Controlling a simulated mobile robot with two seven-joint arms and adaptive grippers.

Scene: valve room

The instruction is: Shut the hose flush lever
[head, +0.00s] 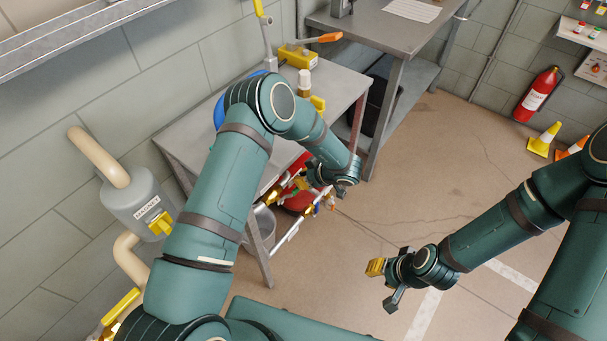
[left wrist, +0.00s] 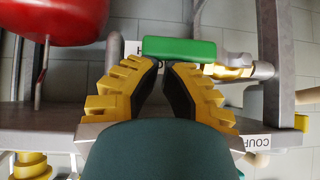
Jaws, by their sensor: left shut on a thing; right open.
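A green lever handle (left wrist: 179,49) lies across the fingertips of my left gripper (left wrist: 160,68) in the left wrist view. The yellow ridged fingers close in on it, and my left gripper is shut on it. A white label behind the handle is mostly hidden, with only an "H" showing. In the head view my left gripper (head: 325,182) is low at the near side of the grey bench, by the pipework, and its fingertips are hard to make out. My right gripper (head: 384,284) is open and empty above the floor.
A red rounded object (left wrist: 52,20) is close to the left gripper. A pipe with a brass fitting (left wrist: 238,68) is on the other side. The grey bench (head: 345,88) carries a yellow box (head: 298,57). A fire extinguisher (head: 537,94) and cones (head: 544,138) stand far right.

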